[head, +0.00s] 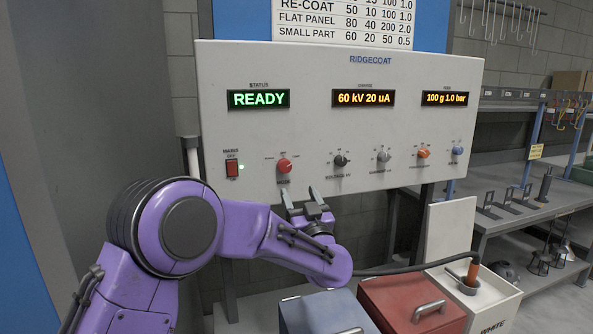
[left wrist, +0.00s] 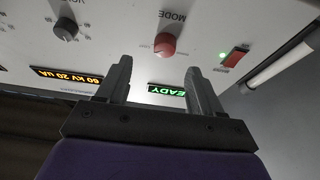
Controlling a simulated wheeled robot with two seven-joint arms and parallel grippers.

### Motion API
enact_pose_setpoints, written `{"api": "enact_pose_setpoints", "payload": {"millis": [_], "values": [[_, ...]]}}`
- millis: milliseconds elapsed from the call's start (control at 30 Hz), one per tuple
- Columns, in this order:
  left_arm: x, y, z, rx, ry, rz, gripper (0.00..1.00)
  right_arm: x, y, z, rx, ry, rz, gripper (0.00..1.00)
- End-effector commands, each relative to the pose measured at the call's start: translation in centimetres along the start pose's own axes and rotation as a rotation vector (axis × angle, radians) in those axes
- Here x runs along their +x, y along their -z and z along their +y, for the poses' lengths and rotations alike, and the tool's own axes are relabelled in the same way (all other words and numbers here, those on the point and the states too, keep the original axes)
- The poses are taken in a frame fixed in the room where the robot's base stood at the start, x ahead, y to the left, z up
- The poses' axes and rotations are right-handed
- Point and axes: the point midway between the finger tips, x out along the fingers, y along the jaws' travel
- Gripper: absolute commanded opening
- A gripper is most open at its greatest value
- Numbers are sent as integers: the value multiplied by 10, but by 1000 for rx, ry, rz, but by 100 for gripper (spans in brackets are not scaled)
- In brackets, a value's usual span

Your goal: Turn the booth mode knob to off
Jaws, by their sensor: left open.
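The mode knob (head: 284,165) is a round red knob on the grey Ridgecoat panel (head: 330,70), with MODE printed below it. The small labels around it are too blurred to read, and I cannot tell which one it points to. My left gripper (head: 301,191) is below the knob and a little to its right, open and empty, with its fingers pointing up towards the panel. In the left wrist view, which is upside down, the red knob (left wrist: 165,44) shows beyond and between the open fingers (left wrist: 158,66), apart from them. My right gripper is out of view.
A red mains switch (head: 232,168) with a green light sits left of the knob. Black, grey, orange and blue knobs (head: 341,160) line up to the right. Grey and red lidded boxes (head: 400,290) stand below the panel. A metal rack (head: 530,200) is at right.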

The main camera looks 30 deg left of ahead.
Motion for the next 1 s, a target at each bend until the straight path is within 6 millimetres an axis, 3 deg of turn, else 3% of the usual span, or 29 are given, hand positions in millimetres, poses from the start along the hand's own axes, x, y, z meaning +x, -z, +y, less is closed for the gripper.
{"api": "enact_pose_setpoints", "payload": {"millis": [200,367,533,767,933,1000], "values": [[53,4,-5,1,8,-2,66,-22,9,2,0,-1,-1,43],[81,2,-3,0,5,-1,66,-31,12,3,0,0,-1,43],[93,1,-2,0,2,0,66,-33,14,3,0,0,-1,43],[93,0,0,0,0,0,66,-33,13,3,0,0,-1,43],[92,0,0,0,0,0,11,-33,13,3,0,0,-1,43],[92,0,0,0,0,0,10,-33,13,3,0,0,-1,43]]}}
